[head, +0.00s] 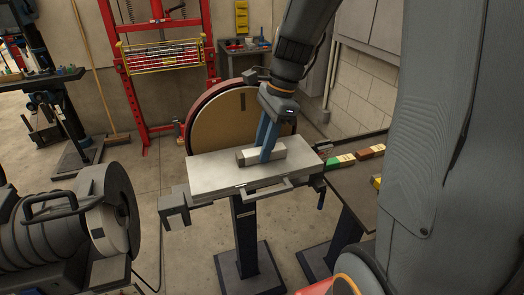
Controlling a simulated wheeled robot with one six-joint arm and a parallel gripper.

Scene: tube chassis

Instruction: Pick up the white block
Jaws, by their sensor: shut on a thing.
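The white block (246,157) is a pale, long bar on the grey flat table of a disc sander (215,177). My gripper (267,155) reaches down from above with blue fingers. It is shut on the white block near the block's middle. The fingers hide part of the block. The block appears to be on or just above the table surface; I cannot tell which.
The round sanding disc (222,122) stands directly behind the table. A dark bench (355,180) at right holds green, brown and yellow blocks. A grey machine (75,225) stands at left. A red press frame (122,75) is behind.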

